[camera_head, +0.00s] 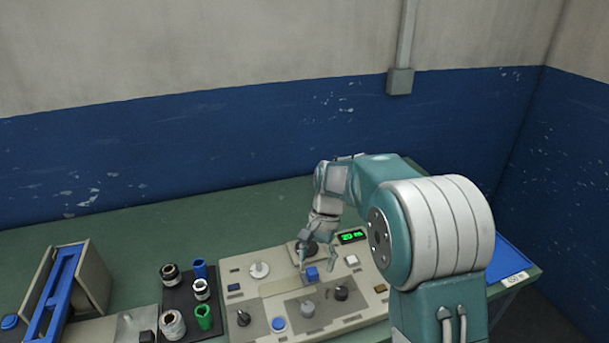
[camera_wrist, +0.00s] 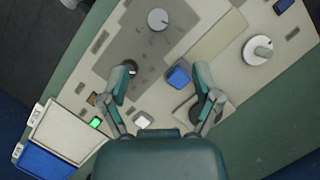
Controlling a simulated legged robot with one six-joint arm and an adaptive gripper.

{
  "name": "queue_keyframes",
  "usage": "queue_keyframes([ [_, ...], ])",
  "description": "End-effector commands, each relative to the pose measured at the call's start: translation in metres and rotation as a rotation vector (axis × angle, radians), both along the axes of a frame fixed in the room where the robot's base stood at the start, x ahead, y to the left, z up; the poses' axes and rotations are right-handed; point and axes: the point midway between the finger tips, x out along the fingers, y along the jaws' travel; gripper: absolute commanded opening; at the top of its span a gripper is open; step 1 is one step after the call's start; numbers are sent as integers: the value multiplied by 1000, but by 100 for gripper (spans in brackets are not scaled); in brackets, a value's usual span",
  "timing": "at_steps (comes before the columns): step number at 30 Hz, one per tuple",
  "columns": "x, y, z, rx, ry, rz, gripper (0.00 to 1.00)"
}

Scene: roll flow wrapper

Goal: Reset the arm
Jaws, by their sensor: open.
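My gripper (camera_head: 312,256) hangs above the beige control panel (camera_head: 265,288) on the green table. It is open and empty, its two fingers spread apart in the wrist view (camera_wrist: 166,88). A blue block-like button (camera_head: 312,273) lies below the fingers, and it also shows between them in the wrist view (camera_wrist: 178,77). I cannot tell the exact gap to it. My arm is bent, reaching over from the right of the head view, and hides the right part of the panel.
A lit green display (camera_head: 352,237) and several knobs, including a white one (camera_head: 259,270), stand up from the panel. Cylindrical parts, one green (camera_head: 204,317), stand on a dark mat at left, beside a blue-framed machine (camera_head: 53,292). A blue tray (camera_head: 512,258) is at right.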

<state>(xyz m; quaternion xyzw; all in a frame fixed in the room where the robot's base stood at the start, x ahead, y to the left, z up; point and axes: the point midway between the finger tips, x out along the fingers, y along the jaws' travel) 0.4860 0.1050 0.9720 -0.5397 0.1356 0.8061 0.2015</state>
Motion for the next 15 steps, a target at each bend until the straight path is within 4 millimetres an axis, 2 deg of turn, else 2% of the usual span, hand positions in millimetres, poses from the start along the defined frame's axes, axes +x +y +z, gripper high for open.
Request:
queue_keyframes([
  [5, -11, -9, 23, 1, -63, 23, 81],
  [9, -32, -23, 55, -1, -163, 67, 81],
  [15, -68, -42, 92, -15, -307, 136, 81],
])
